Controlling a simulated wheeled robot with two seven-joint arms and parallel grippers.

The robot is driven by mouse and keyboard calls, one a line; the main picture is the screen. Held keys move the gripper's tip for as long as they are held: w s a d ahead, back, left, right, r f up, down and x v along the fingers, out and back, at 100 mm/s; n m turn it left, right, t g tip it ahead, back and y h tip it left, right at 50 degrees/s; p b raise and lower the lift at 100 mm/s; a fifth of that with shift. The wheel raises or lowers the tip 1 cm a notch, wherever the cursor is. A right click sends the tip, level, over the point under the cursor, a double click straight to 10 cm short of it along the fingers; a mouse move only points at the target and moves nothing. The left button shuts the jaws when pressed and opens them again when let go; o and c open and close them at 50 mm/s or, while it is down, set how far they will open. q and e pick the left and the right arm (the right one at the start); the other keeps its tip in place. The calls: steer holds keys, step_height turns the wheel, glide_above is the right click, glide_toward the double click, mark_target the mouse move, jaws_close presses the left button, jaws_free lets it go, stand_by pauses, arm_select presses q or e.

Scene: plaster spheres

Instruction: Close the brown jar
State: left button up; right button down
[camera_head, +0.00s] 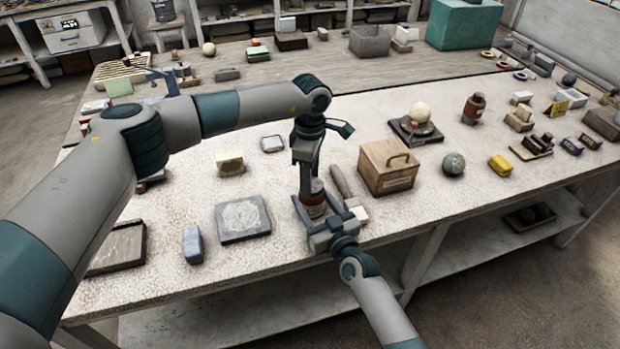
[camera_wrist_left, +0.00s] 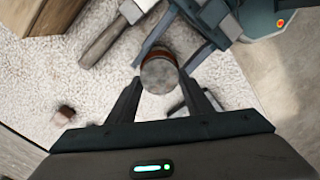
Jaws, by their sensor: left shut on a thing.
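The brown jar (camera_head: 314,207) stands upright near the front edge of the table, with a pale band on its body. A round grey lid (camera_wrist_left: 160,75) is at the jar's top, with a reddish-brown rim showing behind it in the left wrist view. My left gripper (camera_head: 308,186) points straight down over the jar and is shut on the lid, one finger on each side. I cannot tell whether the lid is fully seated. My right gripper (camera_head: 322,218) comes in from the front, low, with its fingers beside the jar's body; their contact with it is hidden.
A wooden-handled tool (camera_head: 341,184) lies close to the jar's right. A wooden box (camera_head: 388,169) with a handle stands further right. A grey slab (camera_head: 242,219), a blue block (camera_head: 193,244) and a yellowish block (camera_head: 230,163) are on the left. The table's front edge is close.

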arm_select(q)
steer(key=m, duration=0.6)
steer(key=shift+w, duration=0.15)
steer(key=m, duration=0.5)
steer(key=shift+d+m, duration=0.15)
steer(key=shift+m, duration=0.25)
steer(key=m, duration=0.6)
steer(key=shift+d, duration=0.1)
steer(key=m, duration=0.4)
steer(key=shift+m, duration=0.4)
steer(key=o, duration=1)
